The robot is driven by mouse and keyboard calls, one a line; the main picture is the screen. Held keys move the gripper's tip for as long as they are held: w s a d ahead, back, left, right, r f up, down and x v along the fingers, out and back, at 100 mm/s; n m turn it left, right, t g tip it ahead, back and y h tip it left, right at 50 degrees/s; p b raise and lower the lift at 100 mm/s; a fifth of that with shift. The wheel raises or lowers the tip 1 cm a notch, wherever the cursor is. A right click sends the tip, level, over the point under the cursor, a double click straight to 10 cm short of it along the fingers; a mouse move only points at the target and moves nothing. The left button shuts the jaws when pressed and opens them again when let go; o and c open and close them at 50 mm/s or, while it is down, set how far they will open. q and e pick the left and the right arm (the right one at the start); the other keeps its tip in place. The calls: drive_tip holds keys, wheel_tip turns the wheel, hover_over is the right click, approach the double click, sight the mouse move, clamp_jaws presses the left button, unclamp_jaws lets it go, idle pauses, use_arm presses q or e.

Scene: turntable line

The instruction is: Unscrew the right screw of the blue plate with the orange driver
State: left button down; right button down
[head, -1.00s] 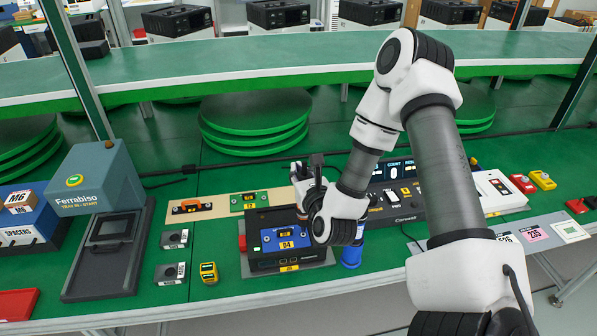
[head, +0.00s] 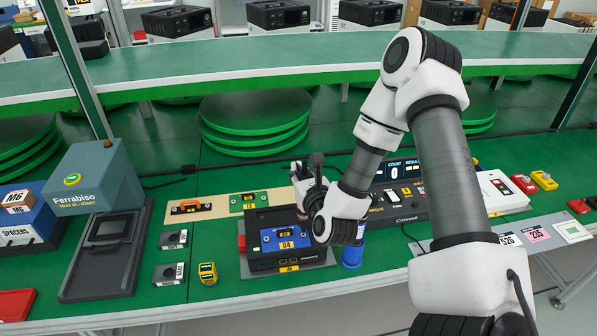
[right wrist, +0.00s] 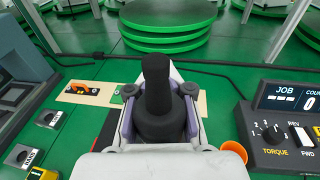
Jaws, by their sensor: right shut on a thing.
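The blue plate (head: 270,242) sits on a black unit near the middle of the table, with a yellow label marked 04. My left gripper is not in view.
A tan board (head: 216,213) with orange and green plates lies behind the unit. A blue cylinder (head: 351,256) stands right of it, before a black torque console (head: 400,205). A yellow device (head: 208,273) lies at left. An orange-rimmed cup (right wrist: 235,150) shows in the wrist view.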

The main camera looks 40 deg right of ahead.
drive_tip(key=shift+s+f+b, duration=0.1)
drive_tip(key=shift+f+b, duration=0.1)
drive_tip(key=shift+b, duration=0.6)
idle(1.3)
drive_tip(key=shift+r+b, duration=0.2)
drive_tip(key=shift+b, duration=0.7)
idle(0.8)
drive_tip(key=shift+r, duration=0.1)
wheel_tip(320, 180, up, 6)
drive_tip(key=p, duration=0.3)
idle(0.5)
